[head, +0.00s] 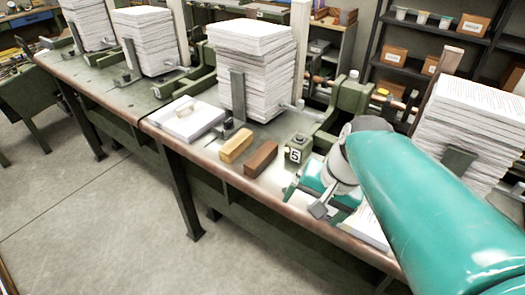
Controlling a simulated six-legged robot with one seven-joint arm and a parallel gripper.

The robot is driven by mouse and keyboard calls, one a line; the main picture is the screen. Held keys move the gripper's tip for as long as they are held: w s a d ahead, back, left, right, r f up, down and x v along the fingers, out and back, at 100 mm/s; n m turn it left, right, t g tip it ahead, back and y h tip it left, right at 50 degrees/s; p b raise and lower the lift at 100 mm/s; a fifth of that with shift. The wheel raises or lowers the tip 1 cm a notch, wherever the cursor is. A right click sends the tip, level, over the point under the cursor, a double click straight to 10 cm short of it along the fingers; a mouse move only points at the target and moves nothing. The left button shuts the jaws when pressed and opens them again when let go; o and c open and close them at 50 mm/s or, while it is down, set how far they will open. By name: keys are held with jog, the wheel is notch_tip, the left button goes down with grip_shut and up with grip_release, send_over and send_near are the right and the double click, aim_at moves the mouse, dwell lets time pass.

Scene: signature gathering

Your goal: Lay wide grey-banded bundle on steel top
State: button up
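The bench (265,195) runs diagonally across the head view; its top is grey-green with a worn brown front edge. I take it for the steel top, though I cannot be sure. My gripper (318,208) is low over the bench's front edge at the right, with teal and grey parts showing. Its fingertips and anything between them are not clear. A flat white paper bundle (368,229) shows partly beside and behind my arm; no grey band is visible on it. Another flat white bundle (187,119) lies left of centre with a small pale object on top.
A tall paper stack (250,75) stands in a green press at the centre, with several more along the bench. A tan block (235,146), a brown block (261,157) and a marker numbered 5 (296,150) lie near my gripper. Shelves (430,30) stand behind; the floor in front is clear.

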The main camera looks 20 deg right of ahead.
jog(key=a+r+n+t+h, duration=0.2)
jog(key=a+r+n+t, duration=0.1)
jog(key=a+n, duration=0.2)
jog(key=shift+s+a+n, duration=0.15)
jog(key=shift+a+n, duration=0.2)
jog(key=shift+n, duration=1.05)
